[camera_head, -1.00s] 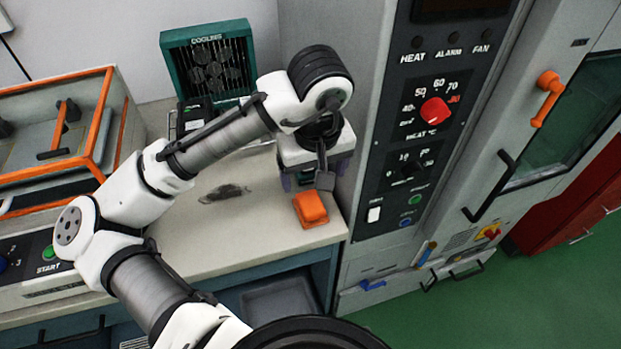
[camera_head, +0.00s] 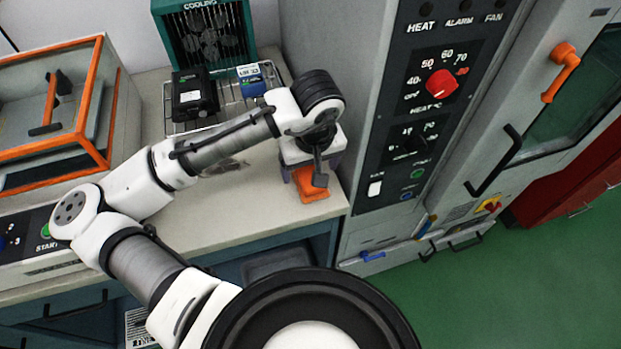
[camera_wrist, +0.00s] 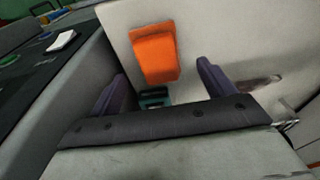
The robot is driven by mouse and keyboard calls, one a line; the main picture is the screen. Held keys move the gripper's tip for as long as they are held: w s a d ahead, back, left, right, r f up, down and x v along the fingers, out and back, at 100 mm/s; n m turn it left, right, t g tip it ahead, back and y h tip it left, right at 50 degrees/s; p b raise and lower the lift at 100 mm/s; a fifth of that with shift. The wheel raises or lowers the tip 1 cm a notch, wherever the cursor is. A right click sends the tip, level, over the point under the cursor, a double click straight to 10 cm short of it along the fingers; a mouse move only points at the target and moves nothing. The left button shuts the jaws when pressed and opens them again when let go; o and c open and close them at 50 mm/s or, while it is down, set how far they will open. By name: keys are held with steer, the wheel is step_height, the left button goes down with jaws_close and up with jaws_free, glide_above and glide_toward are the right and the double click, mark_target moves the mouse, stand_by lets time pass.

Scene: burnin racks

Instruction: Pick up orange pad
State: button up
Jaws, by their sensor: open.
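The orange pad (camera_head: 313,195) lies on the pale bench top near its front right corner, beside the oven's control panel. My gripper (camera_head: 310,178) is above it and hides its back part in the head view. My gripper's two dark purple fingers (camera_wrist: 160,75) are open and empty. The pad appears between their lines and beyond the tips, apart from both. The height of the gap is hard to tell.
The oven panel (camera_head: 415,130) rises just right of the pad. A wire rack (camera_head: 225,110) holds a black box (camera_head: 193,95) and a blue box (camera_head: 251,80) before the teal cooling fan unit (camera_head: 205,35). An orange-framed case (camera_head: 105,100) stands left. The front middle bench is clear.

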mark_target(310, 176)
steer(key=shift+w+f, duration=0.2)
steer(key=shift+f, duration=1.7)
steer(key=c, duration=1.1)
